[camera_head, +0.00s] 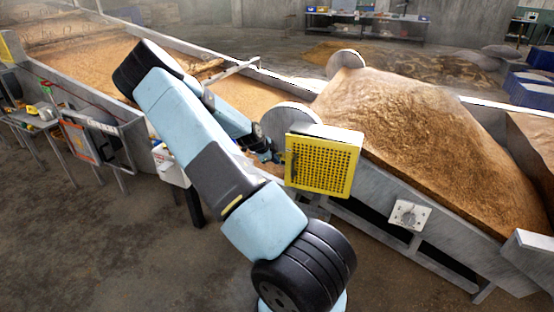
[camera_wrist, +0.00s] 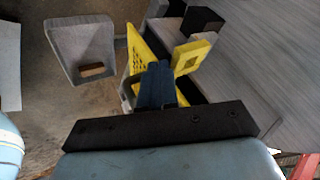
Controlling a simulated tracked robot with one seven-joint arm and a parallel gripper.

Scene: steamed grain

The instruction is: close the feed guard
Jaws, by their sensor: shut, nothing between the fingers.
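The feed guard (camera_head: 322,168) is a yellow perforated panel on the side of the grain trough, beside a round grey disc. In the wrist view the guard (camera_wrist: 143,48) is seen nearly edge-on, standing at an angle out from the grey machine side with a dark gap behind it. A yellow bracket with a square recess (camera_wrist: 191,57) sits to its right. My gripper (camera_head: 277,158) is at the guard's left edge in the head view. In the wrist view its dark blue fingers (camera_wrist: 159,78) are together and empty, overlapping the guard's near edge; contact is unclear.
The trough holds a large grain heap (camera_head: 420,120) behind and right of the guard. A white switch plate (camera_head: 409,214) is on the trough side. A grey tray-like part with a slot (camera_wrist: 84,48) is left in the wrist view. Floor in front is clear.

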